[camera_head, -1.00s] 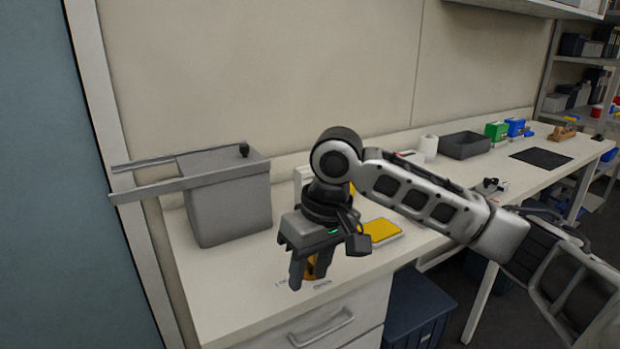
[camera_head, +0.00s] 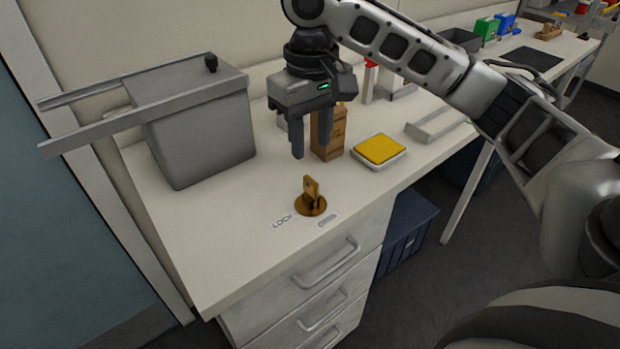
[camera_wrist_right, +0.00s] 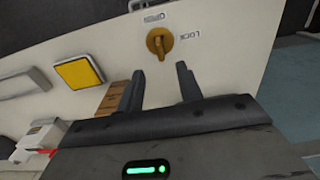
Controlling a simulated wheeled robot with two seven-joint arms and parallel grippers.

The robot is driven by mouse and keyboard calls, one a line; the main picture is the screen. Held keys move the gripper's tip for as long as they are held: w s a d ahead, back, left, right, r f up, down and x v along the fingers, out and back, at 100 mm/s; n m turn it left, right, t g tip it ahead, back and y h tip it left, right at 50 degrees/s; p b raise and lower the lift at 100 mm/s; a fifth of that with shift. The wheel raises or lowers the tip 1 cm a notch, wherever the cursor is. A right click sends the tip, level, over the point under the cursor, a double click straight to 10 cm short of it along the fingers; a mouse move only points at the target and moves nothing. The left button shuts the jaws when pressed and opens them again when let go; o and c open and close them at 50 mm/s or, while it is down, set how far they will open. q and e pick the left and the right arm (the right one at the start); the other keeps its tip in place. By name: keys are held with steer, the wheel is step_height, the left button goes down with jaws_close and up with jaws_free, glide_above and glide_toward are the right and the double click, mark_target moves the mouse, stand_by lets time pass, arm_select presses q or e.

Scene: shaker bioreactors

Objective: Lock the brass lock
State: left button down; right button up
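The brass lock (camera_head: 311,203) is a round brass base with an upright key-like knob, set on the white table near its front edge. A label reading LOCK (camera_head: 282,221) lies at its left and a second label (camera_head: 327,220) at its right, too small to read surely. My right gripper (camera_head: 312,150) is open and empty, pointing down above and behind the lock, apart from it. In the right wrist view the lock (camera_wrist_right: 159,41) shows beyond the gap between the open fingers (camera_wrist_right: 160,88). My left gripper is not in view.
A grey bin with rails (camera_head: 205,135) stands left of the lock. A brown block (camera_head: 328,135) stands behind my right fingers. A yellow-topped pad (camera_head: 380,149) lies to the right. The tabletop around the lock is clear. Drawers (camera_head: 325,268) are below.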

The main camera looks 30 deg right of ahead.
mark_target(311, 179)
step_height(311, 179, down, 9)
steer(key=shift+f+b, duration=0.15)
steer(key=shift+b, duration=0.15)
jaws_close()
